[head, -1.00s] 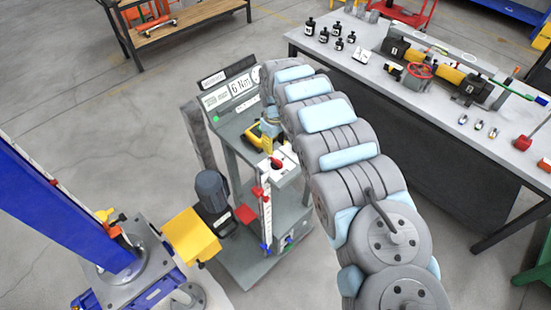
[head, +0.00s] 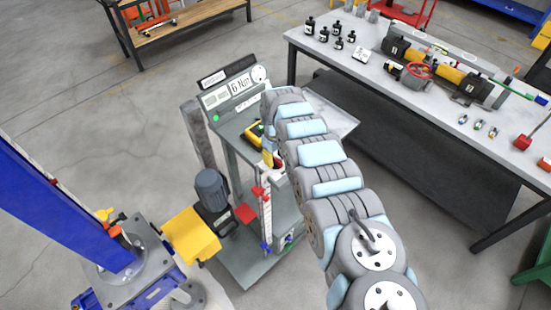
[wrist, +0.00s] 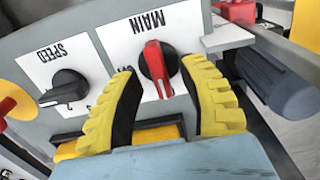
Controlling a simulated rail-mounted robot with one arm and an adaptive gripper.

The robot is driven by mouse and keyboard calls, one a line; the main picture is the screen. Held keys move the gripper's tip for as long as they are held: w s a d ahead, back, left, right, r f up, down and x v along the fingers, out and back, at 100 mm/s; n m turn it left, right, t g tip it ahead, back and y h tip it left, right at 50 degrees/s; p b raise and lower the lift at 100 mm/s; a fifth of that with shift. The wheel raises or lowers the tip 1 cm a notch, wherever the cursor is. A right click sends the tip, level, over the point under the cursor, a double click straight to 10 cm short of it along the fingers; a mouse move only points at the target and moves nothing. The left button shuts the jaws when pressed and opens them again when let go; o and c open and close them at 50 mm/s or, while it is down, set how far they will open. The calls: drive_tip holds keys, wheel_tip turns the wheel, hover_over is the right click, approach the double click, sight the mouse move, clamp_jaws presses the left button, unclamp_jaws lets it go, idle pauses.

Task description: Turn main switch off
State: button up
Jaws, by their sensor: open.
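The main switch (wrist: 156,68) is a red rotary handle on a white plate (wrist: 118,38) marked MAIN, seen in the wrist view. Its long axis runs roughly up and down the picture. My gripper (wrist: 161,72) is open, with its yellow, black-padded fingers on either side of the handle. The fingertips are close to the panel; whether they touch the handle cannot be told. The position marks beside the handle are partly hidden by the fingers. In the head view, my gripper (head: 269,159) is at the cart, and my arm and gripper mostly hide the switch.
Left of the switch is a black SPEED knob (wrist: 66,88). A grey motor (wrist: 270,80) lies to the right. In the head view, the cart carries a display panel (head: 238,88). A workbench (head: 385,82) with tools stands to the right.

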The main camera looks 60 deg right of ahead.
drive_tip(key=shift+f, duration=0.25)
clamp_jaws()
